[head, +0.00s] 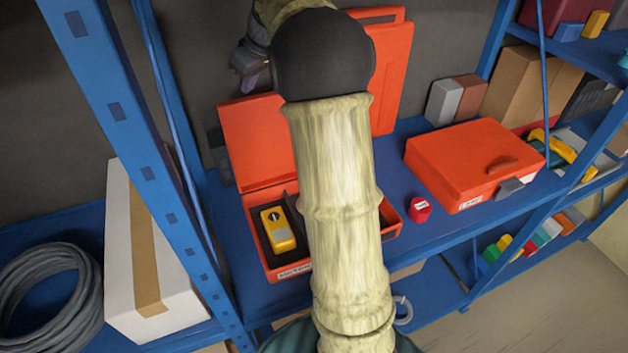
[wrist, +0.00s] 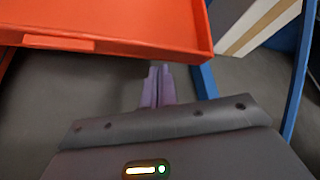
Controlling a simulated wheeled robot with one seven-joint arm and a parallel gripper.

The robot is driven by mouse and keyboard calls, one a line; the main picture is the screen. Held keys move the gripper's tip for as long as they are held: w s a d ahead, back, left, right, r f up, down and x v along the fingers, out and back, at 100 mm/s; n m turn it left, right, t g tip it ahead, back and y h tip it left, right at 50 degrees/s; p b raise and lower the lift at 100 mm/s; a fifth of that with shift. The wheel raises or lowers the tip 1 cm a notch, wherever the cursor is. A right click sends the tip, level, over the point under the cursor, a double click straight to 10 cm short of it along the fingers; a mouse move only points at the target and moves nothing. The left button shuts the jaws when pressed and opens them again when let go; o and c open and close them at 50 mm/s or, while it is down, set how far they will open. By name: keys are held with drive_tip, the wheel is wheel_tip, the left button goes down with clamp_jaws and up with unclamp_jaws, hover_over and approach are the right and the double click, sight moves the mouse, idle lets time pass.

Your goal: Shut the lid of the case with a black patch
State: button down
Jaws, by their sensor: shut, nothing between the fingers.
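An open orange case (head: 262,203) stands on the blue shelf, with its lid (head: 252,140) raised at the back. A yellow meter (head: 279,229) lies in its dark insert. My arm hides its middle and right part. Another raised orange panel (head: 393,75) shows behind my arm; I cannot tell which case it belongs to. A shut orange case (head: 470,160) with a grey latch stands to the right. I can make out no black patch. My gripper (head: 256,82) is shut and empty, above and behind the left lid. In the wrist view its purple fingers (wrist: 157,84) are beside an orange panel (wrist: 110,25).
A small red round object (head: 420,209) lies between the cases. A blue shelf post (head: 135,150) and a white box (head: 148,255) are at left. Grey and brown blocks (head: 455,100) and a cardboard box (head: 525,85) stand at the back right.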

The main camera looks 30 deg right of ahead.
drive_tip(key=shift+f+b, duration=0.55)
drive_tip(key=shift+f, duration=0.1)
idle(0.3)
